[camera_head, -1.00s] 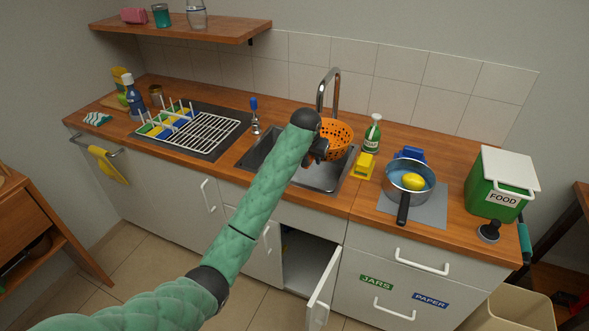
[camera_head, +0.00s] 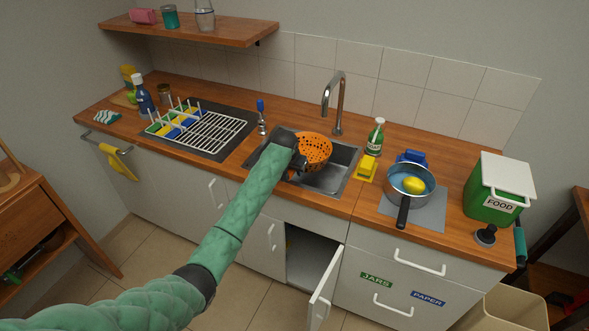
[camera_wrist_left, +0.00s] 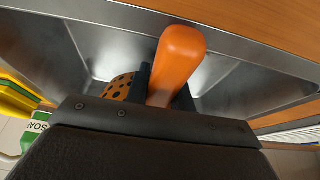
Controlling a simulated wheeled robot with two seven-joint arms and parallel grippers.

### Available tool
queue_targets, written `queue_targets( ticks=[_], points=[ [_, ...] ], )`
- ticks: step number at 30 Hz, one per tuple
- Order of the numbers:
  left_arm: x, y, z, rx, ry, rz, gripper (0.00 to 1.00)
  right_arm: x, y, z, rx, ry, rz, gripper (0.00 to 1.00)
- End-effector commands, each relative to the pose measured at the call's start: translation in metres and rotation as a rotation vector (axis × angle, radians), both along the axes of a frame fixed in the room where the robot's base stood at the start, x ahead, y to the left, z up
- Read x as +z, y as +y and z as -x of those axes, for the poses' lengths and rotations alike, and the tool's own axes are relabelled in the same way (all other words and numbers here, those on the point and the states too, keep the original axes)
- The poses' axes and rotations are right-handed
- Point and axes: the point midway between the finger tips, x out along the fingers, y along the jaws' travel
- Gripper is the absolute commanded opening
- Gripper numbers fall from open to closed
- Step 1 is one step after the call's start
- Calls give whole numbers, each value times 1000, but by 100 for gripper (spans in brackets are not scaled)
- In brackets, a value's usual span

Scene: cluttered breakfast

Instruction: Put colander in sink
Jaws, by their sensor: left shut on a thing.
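The orange colander (camera_head: 314,149) is over the metal sink (camera_head: 345,164), with its perforated bowl low at the basin; whether it touches the bottom I cannot tell. My left gripper (camera_head: 299,165) is shut on the colander's orange handle, which shows between the fingers in the left wrist view (camera_wrist_left: 180,60). A bit of the holed bowl (camera_wrist_left: 118,88) shows there behind a finger. The sink's steel walls surround it in that view. The gripper hides part of the colander's near left side. My right gripper is not in view.
The chrome tap (camera_head: 338,100) stands behind the sink. A green soap bottle (camera_head: 375,137) and a yellow item (camera_head: 367,168) stand at its right edge. A drying rack (camera_head: 210,131) lies to the left. A pot (camera_head: 409,185) with a yellow item is further right. A cupboard door (camera_head: 325,285) hangs open below.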

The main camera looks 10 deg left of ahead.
Motion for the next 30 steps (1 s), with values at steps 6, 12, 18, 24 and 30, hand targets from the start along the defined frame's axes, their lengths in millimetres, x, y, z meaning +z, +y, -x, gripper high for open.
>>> queue_targets(
  ticks=[6,12,18,24,30],
  points=[
    [-6,0,0,0,-1,0,0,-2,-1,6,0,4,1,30],
    [-6,0,0,0,0,0,0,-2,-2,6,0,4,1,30],
    [-8,0,0,0,0,0,45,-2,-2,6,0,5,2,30],
    [-8,0,0,0,0,0,45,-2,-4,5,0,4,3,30],
    [-2,0,2,-1,-2,0,45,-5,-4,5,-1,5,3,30]
  ],
)
